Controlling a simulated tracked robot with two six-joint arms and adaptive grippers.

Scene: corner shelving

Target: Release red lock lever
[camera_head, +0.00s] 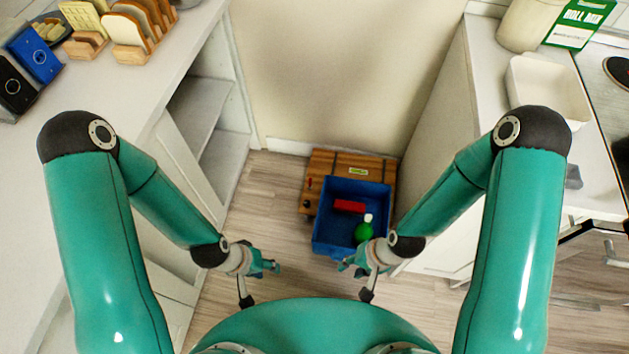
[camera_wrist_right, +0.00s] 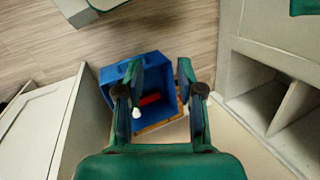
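A wooden chest (camera_head: 325,165) stands on the floor against the back wall, with a small green label on top. A small red part (camera_head: 309,184), possibly the lock lever, shows at its left edge, with a dark knob (camera_head: 306,204) below it. My left gripper (camera_head: 274,267) hangs in front and to the left of the chest, apart from it; its finger opening is unclear. My right gripper (camera_head: 348,266) is near the front of the blue bin; in the right wrist view (camera_wrist_right: 161,68) its fingers are spread and empty. The red part is not discernible there.
The blue bin (camera_head: 335,245) sits in front of or partly over the chest, holding a red block (camera_head: 349,206) and a green bottle (camera_head: 364,232) with a white cap. Cabinets (camera_head: 215,140) and (camera_head: 440,150) close in on both sides. Floor left of the bin is clear.

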